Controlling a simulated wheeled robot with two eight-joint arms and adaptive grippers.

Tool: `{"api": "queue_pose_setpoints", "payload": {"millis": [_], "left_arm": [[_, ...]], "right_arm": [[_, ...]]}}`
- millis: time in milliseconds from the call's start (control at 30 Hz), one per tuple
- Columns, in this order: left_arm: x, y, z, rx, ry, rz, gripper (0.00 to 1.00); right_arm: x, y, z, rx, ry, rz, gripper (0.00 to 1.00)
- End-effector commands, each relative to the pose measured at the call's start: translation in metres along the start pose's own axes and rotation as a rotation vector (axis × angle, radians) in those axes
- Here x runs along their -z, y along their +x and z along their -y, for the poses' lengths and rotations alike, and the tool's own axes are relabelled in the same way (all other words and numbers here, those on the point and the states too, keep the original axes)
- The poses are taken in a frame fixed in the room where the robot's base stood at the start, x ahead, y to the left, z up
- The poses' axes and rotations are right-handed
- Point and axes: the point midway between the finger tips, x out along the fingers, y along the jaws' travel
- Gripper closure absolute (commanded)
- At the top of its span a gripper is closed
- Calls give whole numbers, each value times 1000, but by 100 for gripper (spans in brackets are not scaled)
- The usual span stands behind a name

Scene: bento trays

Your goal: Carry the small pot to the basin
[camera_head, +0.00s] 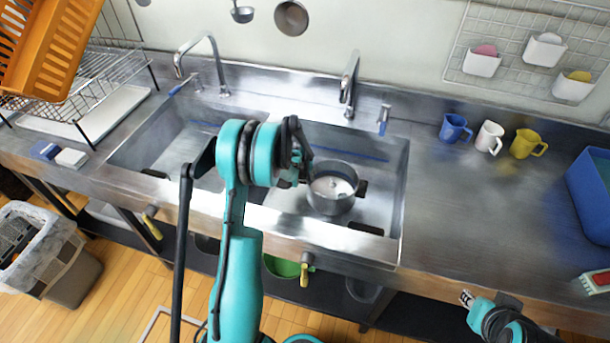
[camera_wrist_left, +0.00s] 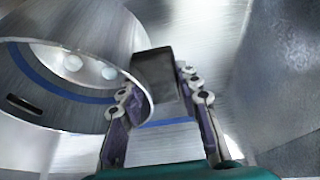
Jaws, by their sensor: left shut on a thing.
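The small pot (camera_head: 322,203) is a grey metal pot with dark side handles. It is within the opening of the right-hand sink basin (camera_head: 398,190); I cannot tell whether it touches the bottom. My left gripper (camera_head: 300,160) is at the pot's left side, mostly hidden behind my teal wrist. In the left wrist view the gripper (camera_wrist_left: 160,100) is shut on the pot's dark handle (camera_wrist_left: 152,72), with the pot (camera_wrist_left: 100,35) beside it at upper left.
Two faucets (camera_head: 349,85) (camera_head: 207,45) stand behind the basins. A blue mug (camera_head: 453,128), a white mug (camera_head: 489,137) and a yellow mug (camera_head: 524,145) stand on the counter to the right. A wire dish rack (camera_head: 100,75) is at left. The counter right of the basin is mostly clear.

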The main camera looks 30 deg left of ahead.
Motion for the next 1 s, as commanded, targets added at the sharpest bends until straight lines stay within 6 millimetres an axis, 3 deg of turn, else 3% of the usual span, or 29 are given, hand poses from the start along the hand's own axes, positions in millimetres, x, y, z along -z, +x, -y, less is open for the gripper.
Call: {"api": "queue_pose_setpoints", "payload": {"millis": [67, 100, 167, 200, 567, 1000], "left_arm": [[0, 1, 0, -1, -1, -1, 100], [-1, 2, 0, 0, 0, 0, 64], [-1, 2, 0, 0, 0, 0, 48], [-1, 2, 0, 0, 0, 0, 46], [1, -4, 0, 0, 0, 0, 46], [1, -93, 0, 0, -2, 0, 46]], "right_arm": [[-1, 1, 0, 0, 0, 0, 74], [-1, 2, 0, 0, 0, 0, 74], [-1, 1, 0, 0, 0, 0, 74], [-1, 1, 0, 0, 0, 0, 74], [1, -2, 0, 0, 0, 0, 74], [19, -27, 0, 0, 0, 0, 74]]}}
